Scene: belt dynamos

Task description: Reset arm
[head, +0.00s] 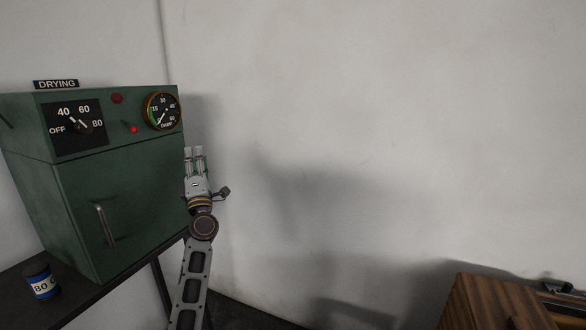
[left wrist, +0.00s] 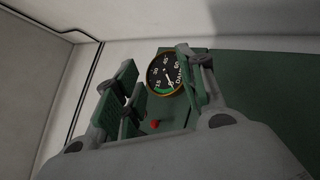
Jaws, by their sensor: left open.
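My left gripper (head: 194,158) is raised just right of the green drying cabinet's front right edge, with its fingers pointing up. In the left wrist view its fingers (left wrist: 165,90) are apart, with nothing between them. Beyond them the round gauge (left wrist: 165,73) and a red lever tip (left wrist: 155,124) on the cabinet show. My left arm (head: 194,285) comes up from the bottom of the head view. My right gripper is in neither view.
The green cabinet (head: 110,195) has a dial (head: 80,125), a gauge (head: 161,111) and a door handle (head: 105,224). It stands on a dark table (head: 85,300) beside a blue jar (head: 41,281). A wooden cabinet (head: 490,305) is at lower right. The space between is clear.

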